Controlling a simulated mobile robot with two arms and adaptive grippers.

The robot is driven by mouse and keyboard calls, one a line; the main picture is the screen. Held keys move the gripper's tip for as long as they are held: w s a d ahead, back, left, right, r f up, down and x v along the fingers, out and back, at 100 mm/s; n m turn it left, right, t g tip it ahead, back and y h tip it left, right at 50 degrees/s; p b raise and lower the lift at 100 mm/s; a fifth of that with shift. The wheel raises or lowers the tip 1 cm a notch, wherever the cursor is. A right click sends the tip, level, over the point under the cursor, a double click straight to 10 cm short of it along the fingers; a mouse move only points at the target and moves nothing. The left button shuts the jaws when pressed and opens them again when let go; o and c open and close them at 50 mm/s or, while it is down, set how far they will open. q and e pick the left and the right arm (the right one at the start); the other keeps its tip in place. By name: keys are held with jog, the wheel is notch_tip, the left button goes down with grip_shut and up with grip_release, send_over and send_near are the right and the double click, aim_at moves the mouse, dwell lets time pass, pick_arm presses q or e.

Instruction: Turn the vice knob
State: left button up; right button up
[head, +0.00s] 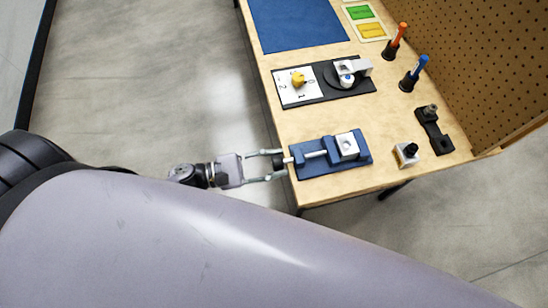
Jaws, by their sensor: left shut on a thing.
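The blue vice (362,162) lies near the front end of the wooden workbench, with a pale block (347,146) at its right part. A light screw rod (312,155) runs left from it to the dark vice knob (278,161), at the bench's left edge. My left gripper (278,164) comes in from the left, and its fingers are shut on the knob, one on either side. Part of the knob is hidden by the fingers. My right gripper does not show.
On the bench (300,120), a black plate with a yellow knob (298,79) and a grey-white fixture (350,72) lie beyond the vice. A small block with a black top (406,154) and a black bracket (434,131) are to the right. A pegboard (480,60) borders the right side.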

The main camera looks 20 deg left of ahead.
pick_arm(q)
jog(key=n+p, duration=0.3)
jog(key=n, duration=0.4)
jog(key=shift+p, duration=0.35)
jog(key=n+p, duration=0.1)
jog(key=n, duration=0.3)
jog(key=shift+s+p, duration=0.1)
jog(key=shift+p, duration=0.3)
jog(key=n+p, duration=0.2)
jog(key=n, duration=0.2)
jog(key=shift+n+t, duration=0.3)
jog(key=shift+n, duration=0.1)
jog(key=n+p, duration=0.2)
jog(key=n, duration=0.1)
jog(key=shift+n, duration=0.4)
jog(key=n+p, duration=0.1)
jog(key=n, duration=0.2)
jog(key=shift+s+d+r+n+p, duration=0.1)
jog(key=shift+n+p, duration=0.2)
jog(key=shift+p, duration=0.05)
jog(key=n+p, duration=0.2)
jog(key=n, duration=0.2)
jog(key=shift+n+t, duration=0.3)
jog(key=shift+n+p, duration=0.65)
jog(key=shift+n, duration=0.95)
